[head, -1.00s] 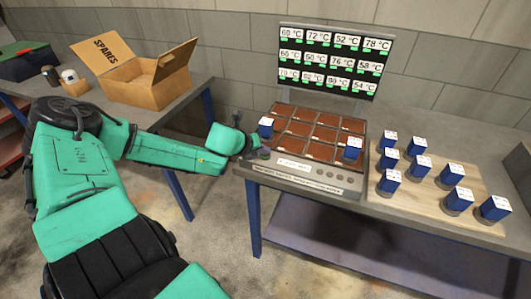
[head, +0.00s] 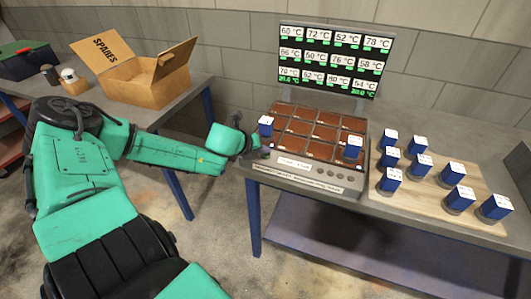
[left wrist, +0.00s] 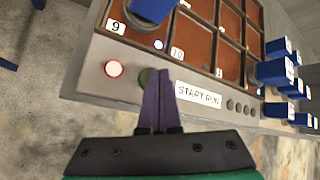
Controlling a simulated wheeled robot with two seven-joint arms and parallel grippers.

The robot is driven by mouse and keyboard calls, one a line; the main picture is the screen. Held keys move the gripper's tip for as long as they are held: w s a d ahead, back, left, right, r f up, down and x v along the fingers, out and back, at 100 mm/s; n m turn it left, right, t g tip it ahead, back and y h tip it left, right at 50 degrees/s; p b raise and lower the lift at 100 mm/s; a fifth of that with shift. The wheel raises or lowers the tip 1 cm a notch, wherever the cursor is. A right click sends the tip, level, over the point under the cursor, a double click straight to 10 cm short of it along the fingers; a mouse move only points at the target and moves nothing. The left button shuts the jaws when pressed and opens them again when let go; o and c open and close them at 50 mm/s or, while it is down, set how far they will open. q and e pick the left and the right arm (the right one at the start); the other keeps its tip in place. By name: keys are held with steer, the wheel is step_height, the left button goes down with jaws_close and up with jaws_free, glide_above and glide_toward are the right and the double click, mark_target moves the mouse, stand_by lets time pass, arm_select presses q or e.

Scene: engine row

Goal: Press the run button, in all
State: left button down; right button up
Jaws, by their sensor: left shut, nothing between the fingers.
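The block heater unit (head: 345,180), with brown wells, stands on the bench; its front panel also shows in the left wrist view (left wrist: 95,85). There a "START RUN" label (left wrist: 198,93) lies right of my left gripper (left wrist: 160,85), which also shows in the head view (head: 258,148). Its fingers are shut and empty. Their tips are at a dark green round button (left wrist: 145,76), partly hidden by them; I cannot tell whether they touch it. A red light (left wrist: 114,68) glows left of it. One blue vial (head: 265,124) is at the left well, another (head: 353,147) at the right. My right gripper is out of view.
A display (head: 335,60) of temperatures stands behind the unit. Several blue-capped vials stand on a wooden board (head: 410,205) at right. An open "SPARES" box (head: 150,85) sits on the left bench. Small round knobs (left wrist: 240,107) line the panel.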

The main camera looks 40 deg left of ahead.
mark_target(264, 156)
arm_select(q)
steer(key=shift+r+p, duration=0.6)
steer(key=shift+r, duration=0.2)
steer(key=shift+r, duration=0.1)
step_height(264, 156, up, 5)
steer(key=p, duration=0.5)
